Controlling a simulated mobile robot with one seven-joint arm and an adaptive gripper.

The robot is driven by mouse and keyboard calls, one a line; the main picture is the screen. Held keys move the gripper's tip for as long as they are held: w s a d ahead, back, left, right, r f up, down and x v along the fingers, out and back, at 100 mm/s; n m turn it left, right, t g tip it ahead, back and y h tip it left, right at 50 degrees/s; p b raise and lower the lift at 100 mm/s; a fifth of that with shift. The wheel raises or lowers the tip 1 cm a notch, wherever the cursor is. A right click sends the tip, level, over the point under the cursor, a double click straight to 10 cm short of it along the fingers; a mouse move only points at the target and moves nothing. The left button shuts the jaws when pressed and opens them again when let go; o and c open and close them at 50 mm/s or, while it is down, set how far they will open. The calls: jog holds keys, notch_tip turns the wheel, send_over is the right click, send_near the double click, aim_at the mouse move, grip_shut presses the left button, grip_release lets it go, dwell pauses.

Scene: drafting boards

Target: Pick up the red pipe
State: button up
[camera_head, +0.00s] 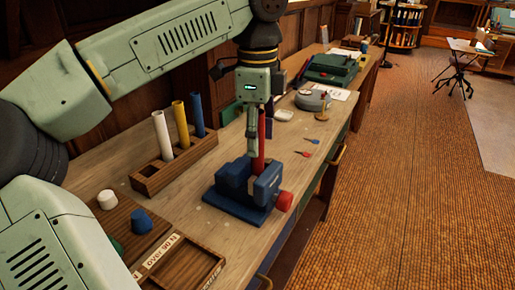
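The red pipe (261,138) stands upright in a blue vise (250,186) with a red knob, on the wooden bench. Its lower end is hidden in the vise jaws and its upper part is partly hidden by my gripper. My gripper (252,145) points straight down over the vise, with its fingers beside the upper part of the pipe. One green finger shows in front and to the left of the pipe. I cannot tell whether the fingers are closed on it.
A wooden rack (175,166) holding white, yellow and blue pipes stands left of the vise. A wooden board with white and blue caps (140,221) and a labelled tray (190,265) are nearer. Small keys (307,147) and a green typewriter-like machine (330,68) lie beyond.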

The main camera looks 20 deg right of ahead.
grip_shut()
dwell(0.3)
jog(key=shift+r, duration=0.15)
